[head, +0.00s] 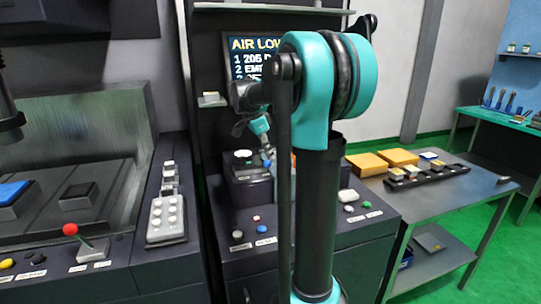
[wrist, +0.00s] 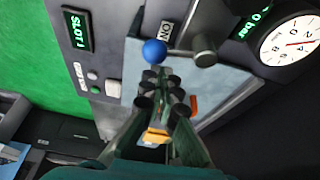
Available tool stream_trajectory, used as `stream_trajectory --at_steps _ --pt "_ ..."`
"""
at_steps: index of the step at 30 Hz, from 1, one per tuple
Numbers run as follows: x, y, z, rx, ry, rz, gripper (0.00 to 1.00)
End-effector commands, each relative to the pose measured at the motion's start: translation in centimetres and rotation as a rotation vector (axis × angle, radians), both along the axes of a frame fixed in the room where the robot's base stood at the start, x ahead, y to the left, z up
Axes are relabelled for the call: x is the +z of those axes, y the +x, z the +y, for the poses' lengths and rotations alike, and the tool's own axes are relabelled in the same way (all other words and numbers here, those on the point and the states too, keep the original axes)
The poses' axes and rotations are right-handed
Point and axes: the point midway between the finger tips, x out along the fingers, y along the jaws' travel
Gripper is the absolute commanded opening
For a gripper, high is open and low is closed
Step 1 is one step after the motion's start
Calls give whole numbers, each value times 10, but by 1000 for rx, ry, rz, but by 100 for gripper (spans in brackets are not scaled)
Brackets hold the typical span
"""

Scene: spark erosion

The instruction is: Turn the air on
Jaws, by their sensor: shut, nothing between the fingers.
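In the wrist view a blue ball knob (wrist: 154,51) sits beside a grey round pivot (wrist: 204,48), and a short bar seems to join them as a lever. An ON label (wrist: 167,32) is just above the knob in the picture. My gripper (wrist: 162,78) is shut and empty, its fingertips just below the knob; I cannot tell whether they touch it. A round gauge (wrist: 290,42) is at the upper right, beside a green display reading 0 bar (wrist: 256,18). In the head view a screen (head: 247,46) reads AIR LOW; my arm hides part of it and the lever.
In the wrist view a SLOT 1 display (wrist: 76,29) and a pale button (wrist: 113,88) lie left of the lever. In the head view, several buttons (head: 257,218) line the console front. A side table (head: 435,200) holds yellow blocks (head: 368,164) and a dark rack (head: 428,176).

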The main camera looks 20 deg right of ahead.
Motion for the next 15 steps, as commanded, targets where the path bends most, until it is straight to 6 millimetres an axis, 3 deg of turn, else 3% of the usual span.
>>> stream_trajectory --at_steps 15 --pt "3 4 -7 1 0 -1 0"
